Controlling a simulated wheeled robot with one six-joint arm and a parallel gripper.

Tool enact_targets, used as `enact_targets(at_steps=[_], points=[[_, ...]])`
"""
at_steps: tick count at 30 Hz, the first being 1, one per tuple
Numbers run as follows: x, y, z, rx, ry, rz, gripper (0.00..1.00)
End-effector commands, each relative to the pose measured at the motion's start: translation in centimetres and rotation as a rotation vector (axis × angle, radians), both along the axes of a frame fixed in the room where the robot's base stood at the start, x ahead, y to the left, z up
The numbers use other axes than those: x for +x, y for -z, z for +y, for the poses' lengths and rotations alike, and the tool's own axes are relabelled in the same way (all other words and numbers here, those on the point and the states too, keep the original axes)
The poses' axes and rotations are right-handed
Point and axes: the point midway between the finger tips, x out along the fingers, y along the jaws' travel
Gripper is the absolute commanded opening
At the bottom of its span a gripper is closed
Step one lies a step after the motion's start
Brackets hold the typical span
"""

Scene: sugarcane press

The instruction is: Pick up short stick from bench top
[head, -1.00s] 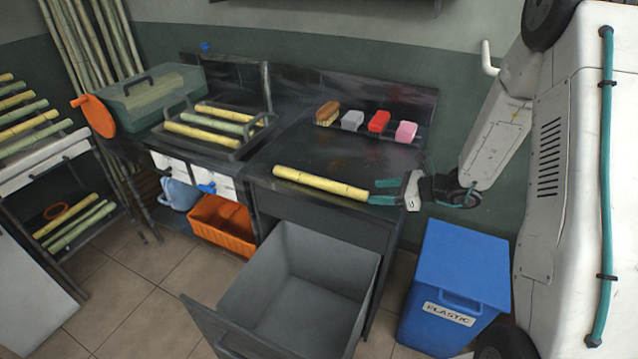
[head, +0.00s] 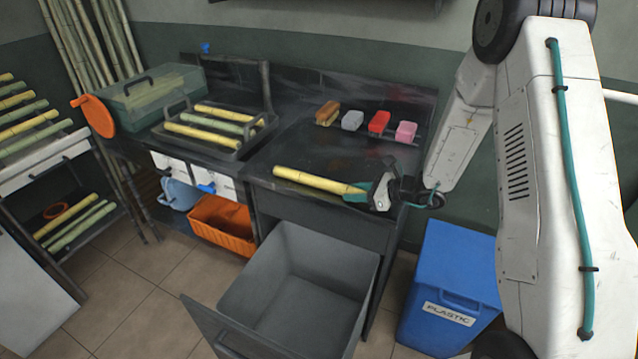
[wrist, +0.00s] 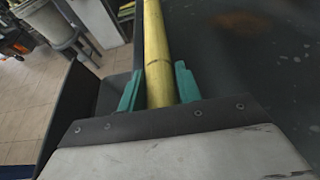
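The short stick (head: 312,180) is a yellow cane piece lying near the front edge of the dark bench top (head: 335,150). My gripper (head: 357,191) is at the stick's right end with its green fingers on either side of it. In the wrist view the stick (wrist: 157,60) runs between the two green fingers (wrist: 160,88). The stick's right end is hidden behind the gripper.
A brush and several coloured blocks (head: 378,122) stand along the back of the bench. A tray (head: 232,150) with other canes is to the left. An open grey drawer bin (head: 295,265) juts out below the bench, and a blue plastic bin (head: 445,290) stands at right.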

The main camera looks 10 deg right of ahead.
Motion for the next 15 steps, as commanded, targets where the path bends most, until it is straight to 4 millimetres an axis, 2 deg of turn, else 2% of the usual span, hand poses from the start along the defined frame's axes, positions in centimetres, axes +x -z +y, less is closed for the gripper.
enact_targets(at_steps=[1, 3, 15], points=[[0.0, -0.01, 0.0, 0.0, 0.0, 0.0, 0.19], [-0.01, -0.02, -0.01, 0.0, 0.0, 0.0, 0.0], [0.04, -0.61, -0.03, 0.0, 0.0, -0.003, 0.0]])
